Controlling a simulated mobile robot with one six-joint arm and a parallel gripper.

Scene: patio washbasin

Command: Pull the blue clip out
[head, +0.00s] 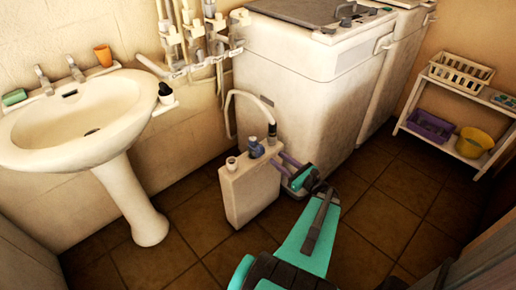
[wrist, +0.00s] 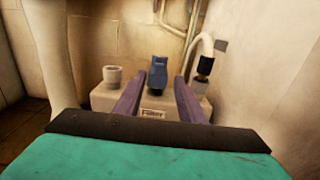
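The blue clip (head: 256,149) stands upright on top of a white box-shaped container (head: 248,195) on the floor beside the washbasin. In the wrist view the clip (wrist: 158,72) is in the middle, between a white round cap (wrist: 112,74) and a black hose fitting (wrist: 205,66). My gripper (head: 279,162) is at the right of the container in the head view. Its two purple fingers are open, and in the wrist view my gripper (wrist: 158,82) has a fingertip on either side of the clip's lower part, with visible gaps. I cannot tell how far short of the clip they are.
A pale hose (head: 229,110) loops from the container's dark fitting beside the white machine (head: 305,85). The washbasin (head: 75,120) stands at left. A shelf (head: 455,140) with a basket, a purple bin and a yellow bowl is at right. The brown tiled floor is open between.

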